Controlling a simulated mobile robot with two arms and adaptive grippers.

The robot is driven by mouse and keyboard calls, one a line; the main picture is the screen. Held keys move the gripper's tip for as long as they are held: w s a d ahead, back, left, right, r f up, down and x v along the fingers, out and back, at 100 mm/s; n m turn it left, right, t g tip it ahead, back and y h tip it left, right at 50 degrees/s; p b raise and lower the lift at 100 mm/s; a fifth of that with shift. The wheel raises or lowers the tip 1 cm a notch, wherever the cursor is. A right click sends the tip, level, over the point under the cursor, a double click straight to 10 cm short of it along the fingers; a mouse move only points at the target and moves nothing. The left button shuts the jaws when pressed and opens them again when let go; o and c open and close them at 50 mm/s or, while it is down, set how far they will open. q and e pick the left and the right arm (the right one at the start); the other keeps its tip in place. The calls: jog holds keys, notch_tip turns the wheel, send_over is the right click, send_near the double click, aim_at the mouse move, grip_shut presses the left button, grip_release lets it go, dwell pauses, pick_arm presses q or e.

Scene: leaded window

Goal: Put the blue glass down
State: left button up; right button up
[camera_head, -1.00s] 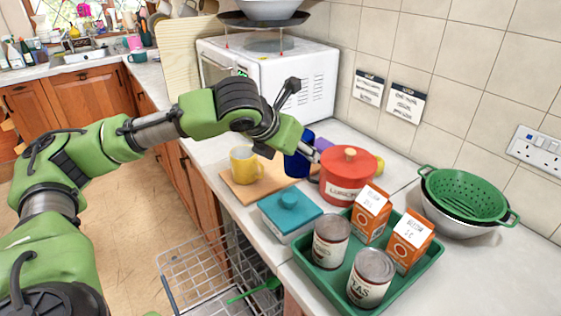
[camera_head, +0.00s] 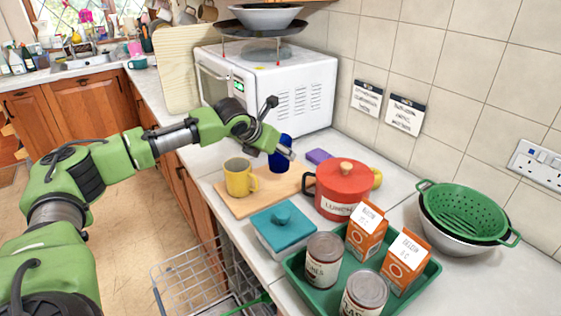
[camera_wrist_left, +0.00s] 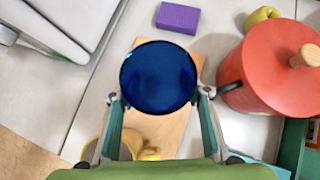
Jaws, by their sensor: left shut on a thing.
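The blue glass (camera_head: 279,154) is upright at the far end of the wooden board, beyond the yellow mug. My left gripper (camera_head: 286,152) is shut on it. In the left wrist view the blue glass (camera_wrist_left: 158,77) is seen from above, held between the two fingers of my left gripper (camera_wrist_left: 160,98). The wooden board (camera_wrist_left: 158,128) shows below it there. I cannot tell whether the glass touches the board. My right gripper is not in view.
A yellow mug (camera_head: 239,178) stands on the board (camera_head: 263,201). The red pot (camera_head: 343,190) is close on the right, a purple sponge (camera_wrist_left: 178,17) behind. The microwave (camera_head: 289,92) stands at the back. A teal-lidded box (camera_head: 283,225) and green tray (camera_head: 423,285) are nearer.

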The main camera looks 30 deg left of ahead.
aim_at(271, 156)
pick_arm(q)
jog(key=shift+w+a+f, duration=0.15)
jog(key=shift+w+f, duration=0.25)
jog(key=shift+f, duration=0.2)
jog(key=shift+w+a+f, duration=0.15)
jog(key=shift+w+f, duration=0.25)
jog(key=shift+f, duration=1.5)
jog(key=o, duration=1.3)
jog(key=shift+f, duration=0.15)
jog(key=shift+s+r, duration=0.15)
jog(key=shift+r, duration=0.15)
jog(key=v, duration=1.1)
jog(key=shift+s+r, duration=0.2)
jog(key=shift+s, duration=0.05)
